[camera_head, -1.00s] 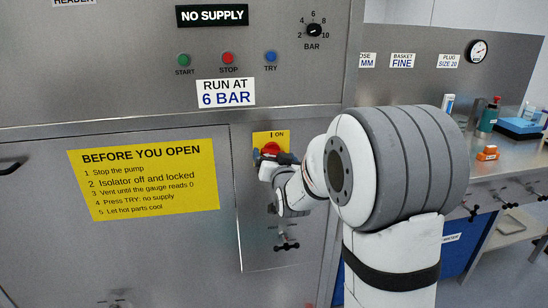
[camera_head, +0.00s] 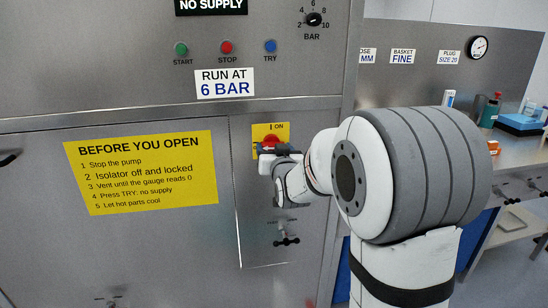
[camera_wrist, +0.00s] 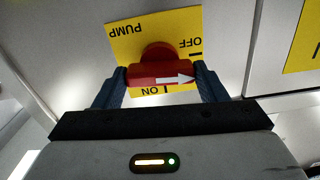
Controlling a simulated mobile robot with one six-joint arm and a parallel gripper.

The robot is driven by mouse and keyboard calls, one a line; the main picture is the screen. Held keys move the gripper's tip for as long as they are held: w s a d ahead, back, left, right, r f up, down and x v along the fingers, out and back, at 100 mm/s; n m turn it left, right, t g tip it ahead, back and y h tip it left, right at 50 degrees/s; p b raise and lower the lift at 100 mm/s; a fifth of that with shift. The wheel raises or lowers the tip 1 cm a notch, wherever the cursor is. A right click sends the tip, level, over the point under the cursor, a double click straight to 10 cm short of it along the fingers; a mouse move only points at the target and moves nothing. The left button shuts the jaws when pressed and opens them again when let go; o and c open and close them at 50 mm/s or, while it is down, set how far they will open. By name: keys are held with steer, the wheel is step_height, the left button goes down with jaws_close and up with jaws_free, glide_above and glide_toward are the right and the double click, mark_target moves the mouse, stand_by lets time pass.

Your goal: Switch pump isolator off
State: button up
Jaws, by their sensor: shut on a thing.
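The pump isolator is a red rotary handle (camera_wrist: 160,74) with a white arrow, on a yellow plate (camera_wrist: 125,38) marked PUMP, ON and OFF. The wrist view shows the plate upside down. The arrow points right there, towards the side with the OFF mark and away from ON at the bottom. My gripper (camera_wrist: 160,84) is shut on the handle, one dark finger at each end of it. In the head view the gripper (camera_head: 278,151) covers the lower part of the plate (camera_head: 270,130), with ON visible at the top and a little red handle (camera_head: 271,141) showing.
A small black valve handle (camera_head: 286,240) sits below my gripper on the same steel panel. START, STOP (camera_head: 226,47) and TRY buttons are above, with a BAR knob (camera_head: 314,19). A yellow instruction sign (camera_head: 140,172) is to the left. A cluttered bench (camera_head: 518,160) is at right.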

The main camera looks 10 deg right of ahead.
steer(key=shift+n+b, duration=0.4)
steer(key=shift+n, duration=0.2)
steer(key=o, duration=1)
steer(key=s, duration=0.7)
steer(key=shift+s+b, duration=0.4)
steer(key=shift+s, duration=0.1)
